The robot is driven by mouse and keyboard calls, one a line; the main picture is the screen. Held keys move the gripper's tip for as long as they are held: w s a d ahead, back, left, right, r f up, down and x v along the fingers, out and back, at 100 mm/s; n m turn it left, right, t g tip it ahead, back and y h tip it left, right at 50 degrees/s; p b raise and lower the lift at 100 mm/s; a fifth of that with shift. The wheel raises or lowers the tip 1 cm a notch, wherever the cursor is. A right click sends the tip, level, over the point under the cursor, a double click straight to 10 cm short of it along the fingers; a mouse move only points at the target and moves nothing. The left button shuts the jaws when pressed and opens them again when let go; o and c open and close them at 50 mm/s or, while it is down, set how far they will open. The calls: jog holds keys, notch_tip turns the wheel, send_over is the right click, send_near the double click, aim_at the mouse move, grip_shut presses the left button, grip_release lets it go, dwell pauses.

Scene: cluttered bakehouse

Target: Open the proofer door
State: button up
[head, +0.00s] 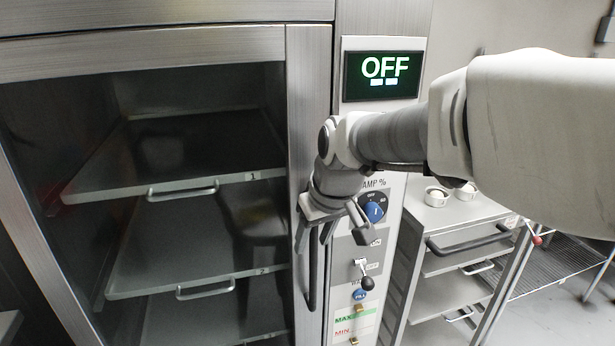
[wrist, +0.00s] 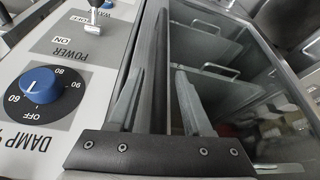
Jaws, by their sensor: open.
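The proofer door (head: 308,115) is a metal-framed glass panel that looks shut, with shelves showing behind it. Its handle (head: 313,280) is a dark upright bar on the right side of the frame. My gripper (head: 335,232) is open at the upper end of the handle, pointing down and covering part of it. In the wrist view, my two grey fingers (wrist: 158,80) stand apart, with a dark strip of the door edge or handle between them. I cannot tell whether they touch the handle.
The control panel right of the door has an OFF display (head: 383,75), a blue damper knob (head: 374,211) and a black-knobbed lever (head: 367,283). A grey cabinet with white cups (head: 436,196) and a wire rack (head: 545,270) stand at the right. Trays (head: 185,240) sit inside the proofer.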

jog(key=shift+c, duration=0.3)
grip_shut()
dwell(1.1)
